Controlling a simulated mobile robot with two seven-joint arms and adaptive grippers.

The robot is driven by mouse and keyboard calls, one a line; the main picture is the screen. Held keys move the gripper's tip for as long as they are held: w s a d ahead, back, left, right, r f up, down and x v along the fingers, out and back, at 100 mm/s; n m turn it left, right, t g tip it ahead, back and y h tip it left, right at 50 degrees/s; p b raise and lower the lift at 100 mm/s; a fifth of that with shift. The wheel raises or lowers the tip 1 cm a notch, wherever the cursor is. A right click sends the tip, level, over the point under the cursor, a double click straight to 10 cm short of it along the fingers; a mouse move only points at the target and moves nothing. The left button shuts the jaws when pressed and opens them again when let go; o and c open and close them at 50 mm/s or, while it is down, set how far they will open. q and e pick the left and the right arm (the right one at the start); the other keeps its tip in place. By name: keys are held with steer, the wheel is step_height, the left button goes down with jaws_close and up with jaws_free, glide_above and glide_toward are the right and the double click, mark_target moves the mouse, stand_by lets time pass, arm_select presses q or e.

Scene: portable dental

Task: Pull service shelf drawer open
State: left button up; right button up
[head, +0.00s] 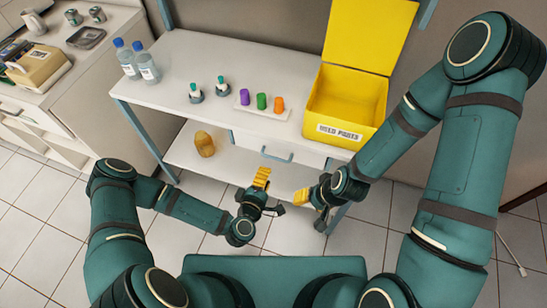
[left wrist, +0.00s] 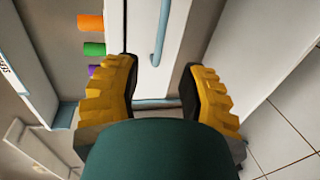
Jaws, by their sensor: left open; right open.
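The service shelf (head: 195,65) is a white two-level unit with blue-grey legs. Its white drawer (head: 310,157) sits under the top board and looks shut. The drawer front has a blue bar handle (head: 277,155); it also shows in the left wrist view (left wrist: 160,35). My left gripper (head: 261,177) has yellow fingers, open and empty, just below and in front of the handle. In the left wrist view the handle lies beyond the gap between its fingers (left wrist: 162,80), apart from them. My right gripper (head: 305,197) is open and empty, to the right of the left one.
On the top board stand two bottles (head: 146,65), two small teal-topped items (head: 222,88), a tray with purple, green and orange pieces (head: 262,101), and an open yellow box (head: 345,98). An amber object (head: 204,143) stands on the lower board. A side counter (head: 75,60) is at left.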

mark_target(274, 157)
arm_select(q)
steer(key=b+x, duration=0.1)
steer(key=x, duration=0.8)
steer(key=shift+w, duration=0.15)
jaws_close()
